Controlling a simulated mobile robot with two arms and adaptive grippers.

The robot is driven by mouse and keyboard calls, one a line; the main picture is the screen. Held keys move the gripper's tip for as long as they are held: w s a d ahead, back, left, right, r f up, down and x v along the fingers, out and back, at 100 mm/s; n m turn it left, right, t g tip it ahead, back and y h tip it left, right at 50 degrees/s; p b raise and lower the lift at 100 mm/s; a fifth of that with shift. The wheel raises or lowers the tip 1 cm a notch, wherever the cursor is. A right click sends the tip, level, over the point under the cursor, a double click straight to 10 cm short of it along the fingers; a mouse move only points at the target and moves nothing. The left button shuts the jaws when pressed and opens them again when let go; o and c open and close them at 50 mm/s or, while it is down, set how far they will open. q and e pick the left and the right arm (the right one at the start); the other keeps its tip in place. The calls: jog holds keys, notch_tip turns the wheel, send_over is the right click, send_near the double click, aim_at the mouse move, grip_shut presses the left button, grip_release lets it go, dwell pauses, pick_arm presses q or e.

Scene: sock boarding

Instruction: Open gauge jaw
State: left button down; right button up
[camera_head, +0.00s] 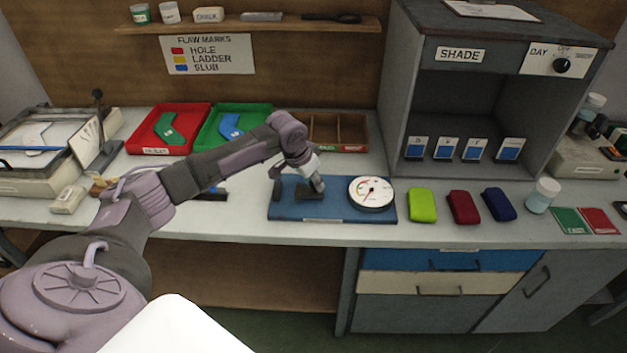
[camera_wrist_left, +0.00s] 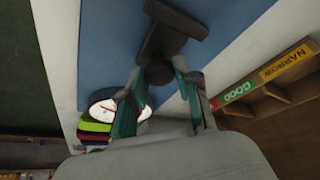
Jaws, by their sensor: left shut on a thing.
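The gauge is a blue base plate (camera_head: 345,211) on the bench with a round white dial (camera_head: 371,193) at its right end. Dark jaw blocks (camera_head: 308,192) stand on the plate's left half. My left gripper (camera_head: 317,184) is at these blocks, left of the dial. In the left wrist view, my left gripper (camera_wrist_left: 160,78) is shut on a dark jaw part (camera_wrist_left: 172,36) above the blue plate (camera_wrist_left: 112,45). The dial (camera_wrist_left: 104,105) is partly hidden behind a finger. My right gripper is not in view.
A red tray (camera_head: 133,143) and a green tray (camera_head: 247,107) with sock shapes lie behind my left arm. A wooden divided box (camera_head: 352,140) stands behind the gauge. Lime, red and blue folded pieces (camera_head: 422,205) lie to its right, below the grey shade cabinet (camera_head: 392,100).

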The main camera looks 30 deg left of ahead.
pick_arm(q)
jog(key=w+d+p, duration=0.1)
jog(key=d+p, duration=0.1)
jog(key=d, duration=0.1)
jog(key=w+d+p, duration=0.1)
jog(key=shift+w+d+r, duration=0.2)
jog(key=shift+w, duration=0.15)
jog(key=shift+w+d+f, duration=0.15)
jog(key=shift+w+d, duration=0.1)
jog(key=shift+d, duration=0.15)
jog(key=c, duration=0.8)
grip_release()
jog(key=shift+a, duration=0.1)
jog(key=shift+s, duration=0.1)
jog(key=v, duration=1.2)
jog(key=shift+f, duration=0.1)
